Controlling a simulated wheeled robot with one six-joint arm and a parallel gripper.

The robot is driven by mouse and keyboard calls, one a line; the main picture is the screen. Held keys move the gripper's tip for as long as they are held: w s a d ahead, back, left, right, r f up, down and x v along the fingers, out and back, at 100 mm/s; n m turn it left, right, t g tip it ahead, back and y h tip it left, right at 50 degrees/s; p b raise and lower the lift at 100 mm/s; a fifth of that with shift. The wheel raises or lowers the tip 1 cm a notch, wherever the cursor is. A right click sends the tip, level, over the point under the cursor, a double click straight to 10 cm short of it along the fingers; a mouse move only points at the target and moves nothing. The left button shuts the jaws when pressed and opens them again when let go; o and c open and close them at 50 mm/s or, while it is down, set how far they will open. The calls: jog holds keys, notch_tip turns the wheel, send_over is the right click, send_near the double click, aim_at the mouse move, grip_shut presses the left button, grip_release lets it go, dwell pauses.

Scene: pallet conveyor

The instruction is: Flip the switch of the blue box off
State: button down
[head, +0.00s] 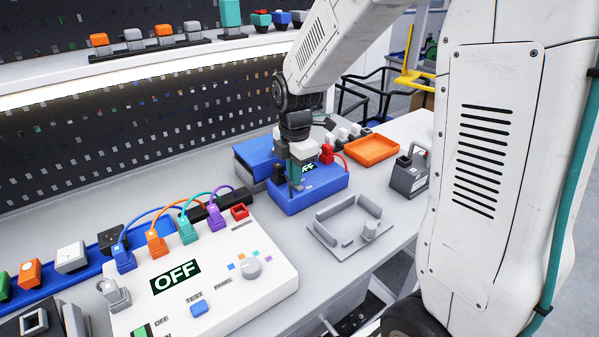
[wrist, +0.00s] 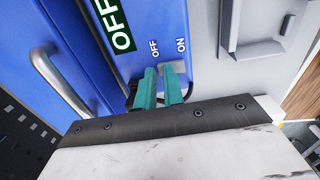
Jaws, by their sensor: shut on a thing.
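The blue box (head: 320,187) stands on the grey table in the middle of the head view, with a red plug on its top. Its face fills much of the wrist view (wrist: 195,30), with a dark OFF display and the printed labels OFF and ON. My gripper (wrist: 161,86) has teal fingers pointing at the face just below these labels. In the head view my gripper (head: 296,182) is at the box's left part. The fingers are close together, shut on the switch, which they mostly hide. A grey plate shows behind the right finger, below ON.
A white panel (head: 265,295) with an OFF display, knob and coloured plugs lies front left. A grey fixture tray (head: 322,238) is in front of the box. An orange tray (head: 372,151) and a dark grey device (head: 408,178) stand to the right. A metal handle (wrist: 62,85) is beside the box.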

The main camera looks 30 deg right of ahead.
jog(key=shift+s+f, duration=0.35)
jog(key=shift+f, duration=0.15)
jog(key=shift+s+d, duration=0.1)
jog(key=shift+s, duration=0.45)
notch_tip(320, 180, up, 15)
jog(key=shift+w, duration=0.4)
dwell(0.3)
